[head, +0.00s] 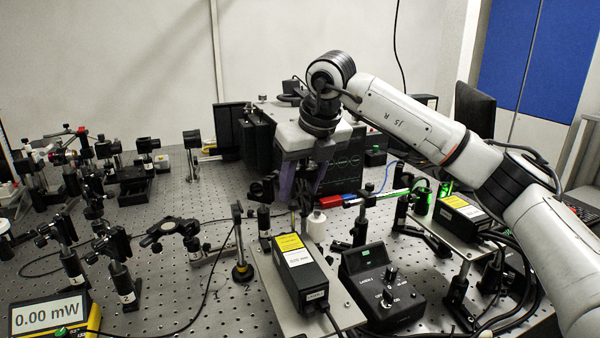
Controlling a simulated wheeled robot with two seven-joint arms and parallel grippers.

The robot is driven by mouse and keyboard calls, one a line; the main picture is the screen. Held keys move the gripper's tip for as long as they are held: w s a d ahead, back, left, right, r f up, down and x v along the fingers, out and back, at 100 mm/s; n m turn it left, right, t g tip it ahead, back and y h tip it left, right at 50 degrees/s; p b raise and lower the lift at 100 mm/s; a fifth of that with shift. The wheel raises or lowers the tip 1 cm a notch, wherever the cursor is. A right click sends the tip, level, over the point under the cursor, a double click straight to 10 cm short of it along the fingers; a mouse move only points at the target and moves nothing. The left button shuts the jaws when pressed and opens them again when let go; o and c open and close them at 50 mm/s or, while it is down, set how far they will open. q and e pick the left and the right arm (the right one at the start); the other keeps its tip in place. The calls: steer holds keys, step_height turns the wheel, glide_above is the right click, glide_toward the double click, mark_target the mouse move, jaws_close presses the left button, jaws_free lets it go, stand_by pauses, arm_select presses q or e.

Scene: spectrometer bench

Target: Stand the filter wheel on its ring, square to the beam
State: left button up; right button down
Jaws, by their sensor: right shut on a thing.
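My right gripper (303,198) reaches down from the right arm over the middle of the bench, behind the black box with the yellow label. Its two purplish fingers point down and are shut on a dark thing between them, which I take to be the filter wheel (303,188). The fingers and the clutter hide most of it, so I cannot tell its tilt or whether its base touches the bench. I cannot make out the ring on the bench. My left gripper is not in view.
A black box with a yellow label (292,262) stands in front, with a black controller (382,290) to its right. A post mount (262,205) is close left of the gripper, and a white cylinder (316,226) is below it. The perforated bench (175,265) is partly clear at left.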

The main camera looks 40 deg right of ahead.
steer(key=shift+r, duration=0.2)
steer(key=c, duration=1.4)
jaws_free()
steer(key=shift+f, duration=0.25)
steer(key=o, duration=0.4)
steer(key=shift+a, duration=0.1)
steer(key=shift+r, duration=0.15)
steer(key=v, duration=1.1)
steer(key=shift+r, duration=0.1)
steer(key=shift+s+r, duration=0.2)
steer(key=shift+r, duration=0.25)
